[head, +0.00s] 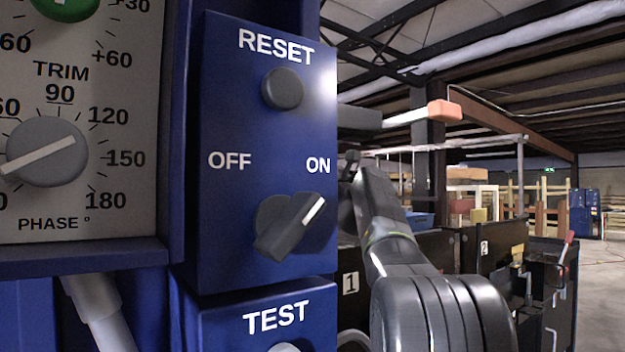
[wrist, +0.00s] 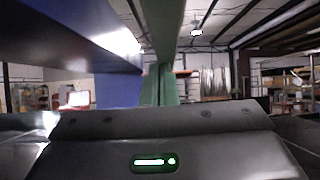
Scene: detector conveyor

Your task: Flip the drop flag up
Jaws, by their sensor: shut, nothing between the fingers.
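A pale bar with an orange tip (head: 445,110) sticks out to the right behind the blue control panel, nearly level and tilted slightly up. It looks like the drop flag, though its pivot is hidden behind the panel. My arm reaches away from me at the right of the panel. My gripper (head: 350,165) is at its far end, small and dark, just below and left of the bar; I cannot tell whether they touch. It is shut and empty. The wrist view shows a dark housing with a green light, and no clear flag.
The blue panel (head: 225,215) with a RESET button (head: 282,89) and OFF/ON knob (head: 290,225) stands close at left. Dark numbered bins (head: 500,250) stand at right. Open floor (head: 600,300) lies far right.

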